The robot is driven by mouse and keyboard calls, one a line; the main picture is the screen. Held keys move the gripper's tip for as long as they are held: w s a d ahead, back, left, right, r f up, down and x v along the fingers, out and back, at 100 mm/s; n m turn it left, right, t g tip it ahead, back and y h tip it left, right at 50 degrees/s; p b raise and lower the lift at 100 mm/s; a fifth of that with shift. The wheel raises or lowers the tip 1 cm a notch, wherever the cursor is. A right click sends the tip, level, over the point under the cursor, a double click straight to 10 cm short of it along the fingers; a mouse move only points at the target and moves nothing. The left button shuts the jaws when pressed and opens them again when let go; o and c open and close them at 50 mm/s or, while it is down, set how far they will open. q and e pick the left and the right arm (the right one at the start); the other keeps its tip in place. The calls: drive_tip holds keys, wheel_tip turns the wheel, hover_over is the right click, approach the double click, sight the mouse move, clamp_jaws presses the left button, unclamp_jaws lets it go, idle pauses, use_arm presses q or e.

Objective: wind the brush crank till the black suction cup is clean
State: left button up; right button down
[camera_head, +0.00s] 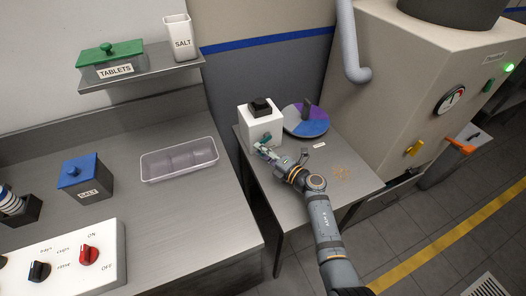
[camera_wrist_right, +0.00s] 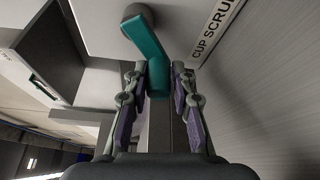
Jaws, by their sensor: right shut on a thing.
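The white cup scrubber box (camera_head: 254,122) stands on the small metal side table, with a black part (camera_head: 260,106) on its top. I cannot tell whether that is the suction cup or the brush opening, nor whether anything is dirty. The teal crank (camera_wrist_right: 143,36) sticks out from the box's side; it is small in the head view. My right gripper (camera_head: 268,151) is at the box's near face. In the right wrist view my right gripper (camera_wrist_right: 158,88) is shut on the crank's handle, fingers on either side. My left gripper is out of view.
A coloured disc (camera_head: 306,122) with a dark upright piece sits beside the box. A clear tray (camera_head: 180,160) is on the left counter. A large beige machine (camera_head: 400,90) stands to the right.

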drive_tip(key=shift+r, duration=0.15)
idle(0.3)
drive_tip(key=c, duration=1.2)
unclamp_jaws()
drive_tip(key=shift+o, duration=0.2)
drive_tip(key=shift+s+d, duration=0.2)
drive_tip(key=shift+d, duration=0.05)
drive_tip(key=v, duration=1.1)
drive_tip(key=shift+s+d, duration=0.1)
drive_tip(key=shift+d, duration=0.05)
